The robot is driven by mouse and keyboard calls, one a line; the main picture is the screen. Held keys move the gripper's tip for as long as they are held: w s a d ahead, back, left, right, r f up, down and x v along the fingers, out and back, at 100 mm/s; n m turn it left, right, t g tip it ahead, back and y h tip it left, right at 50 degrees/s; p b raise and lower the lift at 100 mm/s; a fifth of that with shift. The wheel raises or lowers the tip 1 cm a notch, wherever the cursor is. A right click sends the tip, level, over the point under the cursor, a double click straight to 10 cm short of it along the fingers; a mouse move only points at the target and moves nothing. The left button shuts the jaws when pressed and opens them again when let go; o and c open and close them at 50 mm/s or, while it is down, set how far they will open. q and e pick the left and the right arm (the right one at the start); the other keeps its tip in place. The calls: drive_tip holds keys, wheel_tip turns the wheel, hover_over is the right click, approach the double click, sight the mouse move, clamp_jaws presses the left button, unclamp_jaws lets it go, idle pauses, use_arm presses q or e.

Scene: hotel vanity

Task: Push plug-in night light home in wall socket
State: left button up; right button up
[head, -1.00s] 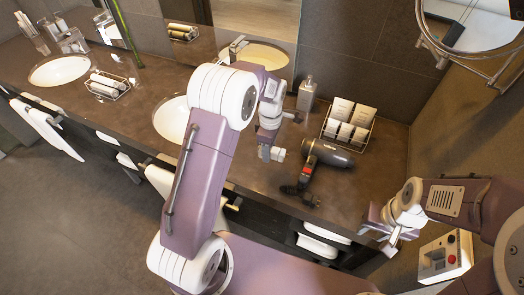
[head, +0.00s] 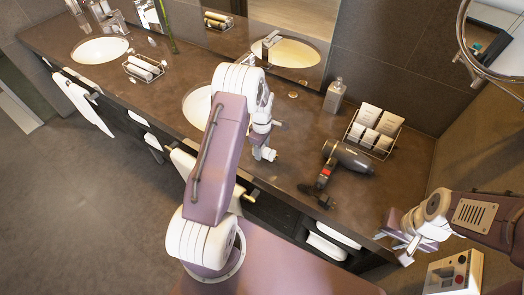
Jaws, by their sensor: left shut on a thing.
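My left gripper (head: 261,143) hangs above the vanity counter, between the near basin and the hair dryer. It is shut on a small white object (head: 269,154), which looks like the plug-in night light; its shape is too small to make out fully. The object appears clear of the counter. The wall socket cannot be made out in this view. My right gripper (head: 394,247) is at the counter's front right edge, with its fingers apart and nothing visible between them.
A black hair dryer (head: 348,158) lies on the counter (head: 300,130), right of the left gripper. A wire rack with cards (head: 373,128) and a grey bottle (head: 334,96) stand behind it. A round mirror (head: 492,45) juts out at upper right. A white box with a red button (head: 452,273) is at lower right.

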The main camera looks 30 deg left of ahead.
use_arm(q)
drive_tip(key=shift+w+a+f+p, duration=0.1)
drive_tip(key=shift+f+p, duration=0.2)
drive_tip(key=shift+f, duration=1)
drive_tip(key=o, duration=1.4)
drive_tip(key=shift+o, duration=0.2)
